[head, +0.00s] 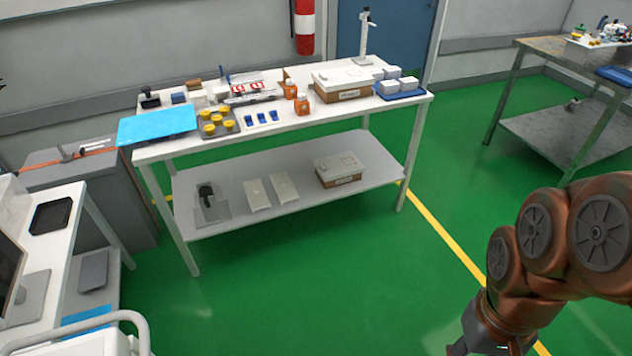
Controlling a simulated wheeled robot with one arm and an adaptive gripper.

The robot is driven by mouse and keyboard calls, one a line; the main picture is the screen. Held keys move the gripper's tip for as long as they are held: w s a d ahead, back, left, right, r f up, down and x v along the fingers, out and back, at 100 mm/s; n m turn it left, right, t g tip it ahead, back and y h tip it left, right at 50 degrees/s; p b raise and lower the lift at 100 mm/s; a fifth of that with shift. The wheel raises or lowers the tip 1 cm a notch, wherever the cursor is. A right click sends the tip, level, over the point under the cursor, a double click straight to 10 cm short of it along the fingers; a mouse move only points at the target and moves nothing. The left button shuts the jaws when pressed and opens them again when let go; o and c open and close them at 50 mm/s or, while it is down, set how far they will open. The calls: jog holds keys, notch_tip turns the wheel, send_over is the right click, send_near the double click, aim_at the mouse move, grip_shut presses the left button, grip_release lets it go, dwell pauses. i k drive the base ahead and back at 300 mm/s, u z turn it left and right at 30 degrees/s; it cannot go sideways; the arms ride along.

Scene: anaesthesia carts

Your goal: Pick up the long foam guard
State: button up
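I cannot pick out a long foam guard with certainty; the items on the white table (380,116) are small at this distance. Toward the back left of its top lies a cluster with a red-and-white piece (246,88), a grey piece and dark parts. My arm comes in from the right edge and bends down. My gripper (468,350) is at the bottom right, in front of the green floor and well apart from the table. It is cut off by the frame's lower edge, so its fingertips and anything between them are hidden.
A metal table (548,48) stands right, a white cart (97,207) left. Green floor between is clear.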

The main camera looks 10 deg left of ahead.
aim_at(258, 199)
jog(key=z, duration=0.35)
jog(key=i, duration=3.5)
jog(key=u, duration=4.9)
